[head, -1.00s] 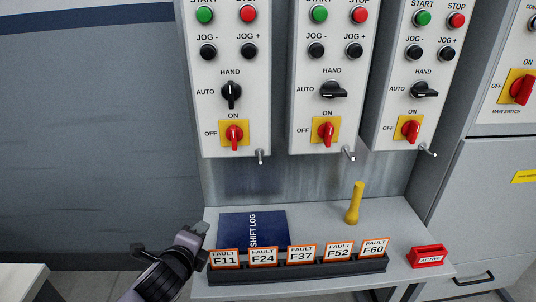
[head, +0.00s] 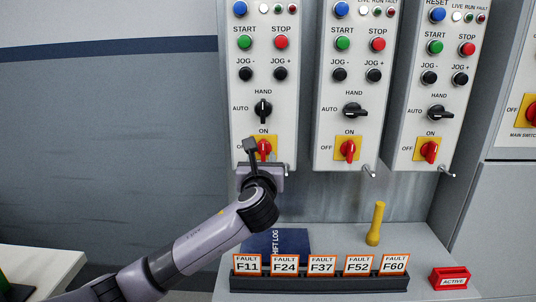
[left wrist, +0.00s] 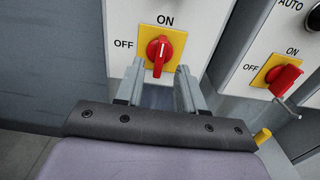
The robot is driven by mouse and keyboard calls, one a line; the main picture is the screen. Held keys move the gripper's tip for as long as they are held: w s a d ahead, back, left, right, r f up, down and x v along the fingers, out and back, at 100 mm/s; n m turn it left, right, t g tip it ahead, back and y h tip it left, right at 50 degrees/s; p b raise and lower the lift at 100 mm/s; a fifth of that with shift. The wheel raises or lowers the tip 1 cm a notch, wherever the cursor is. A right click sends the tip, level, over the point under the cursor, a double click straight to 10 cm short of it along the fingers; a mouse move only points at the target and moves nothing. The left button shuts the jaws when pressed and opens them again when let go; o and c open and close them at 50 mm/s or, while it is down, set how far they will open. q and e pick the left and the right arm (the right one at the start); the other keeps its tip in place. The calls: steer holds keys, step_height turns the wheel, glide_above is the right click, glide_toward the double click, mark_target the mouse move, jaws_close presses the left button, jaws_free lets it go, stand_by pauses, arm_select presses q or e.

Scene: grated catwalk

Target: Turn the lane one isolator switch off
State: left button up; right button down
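The leftmost panel's isolator switch is a red rotary handle on a yellow plate (head: 264,148), partly hidden by my gripper in the head view. In the left wrist view its red handle (left wrist: 159,50) stands upright, its white mark toward ON; OFF is to its left. My left gripper (head: 258,152) is in front of this switch. In the left wrist view its two fingers (left wrist: 160,72) are apart, just below and to either side of the handle, with nothing held. Whether they touch it I cannot tell. My right gripper is not in view.
Similar red switches sit on the middle panel (head: 347,149) and right panel (head: 429,151). Metal hooks stick out under the panels. Below, a shelf holds a fault-card rack (head: 320,282), a dark blue shift log (head: 292,241), a yellow torch-like object (head: 375,224) and a red ACTIVE block (head: 451,278).

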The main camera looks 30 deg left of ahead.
mark_target(263, 150)
arm_select(q)
steer(key=shift+x, duration=2.7)
jaws_close()
